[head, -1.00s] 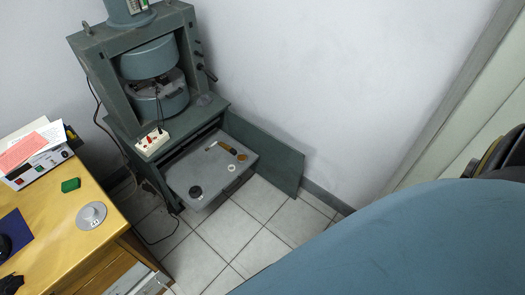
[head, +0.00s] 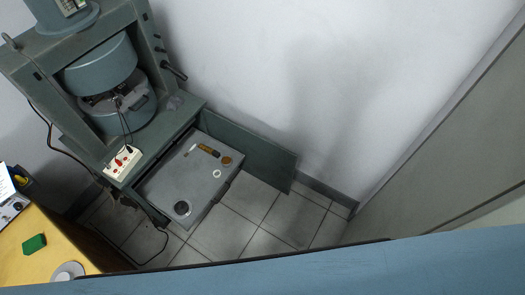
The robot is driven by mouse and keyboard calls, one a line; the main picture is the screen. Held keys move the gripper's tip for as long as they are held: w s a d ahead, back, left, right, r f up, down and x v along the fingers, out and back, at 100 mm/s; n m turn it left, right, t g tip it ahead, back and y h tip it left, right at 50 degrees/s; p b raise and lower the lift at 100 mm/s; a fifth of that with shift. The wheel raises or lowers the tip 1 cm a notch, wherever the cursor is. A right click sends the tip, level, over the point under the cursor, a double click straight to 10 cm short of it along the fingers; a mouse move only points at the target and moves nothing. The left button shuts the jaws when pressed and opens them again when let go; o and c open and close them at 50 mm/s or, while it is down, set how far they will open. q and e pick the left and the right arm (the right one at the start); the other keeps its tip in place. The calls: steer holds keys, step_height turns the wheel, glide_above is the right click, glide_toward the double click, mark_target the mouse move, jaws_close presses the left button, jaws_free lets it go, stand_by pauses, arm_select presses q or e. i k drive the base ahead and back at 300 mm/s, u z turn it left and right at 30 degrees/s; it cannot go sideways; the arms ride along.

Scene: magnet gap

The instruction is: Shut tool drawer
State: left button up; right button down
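The tool drawer (head: 160,185) is a grey, shallow tray pulled out of the lower part of the green magnet stand (head: 172,132). On it lie a dark round piece (head: 182,207), a small white ring (head: 217,173), a brown disc (head: 226,161) and a brown-handled tool (head: 208,150). A green door panel (head: 250,150) stands open along the drawer's right side. Neither of my grippers shows in the head view.
A white socket box (head: 122,163) with cables sits on the stand's ledge. A wooden desk (head: 50,262) is at lower left, with a green block (head: 34,243). A wide blue surface (head: 400,268) crosses the bottom. Tiled floor (head: 240,205) is clear before the drawer.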

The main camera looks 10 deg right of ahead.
mark_target(191, 178)
steer(key=u, duration=0.15)
steer(key=i, duration=0.85)
steer(key=u, duration=0.4)
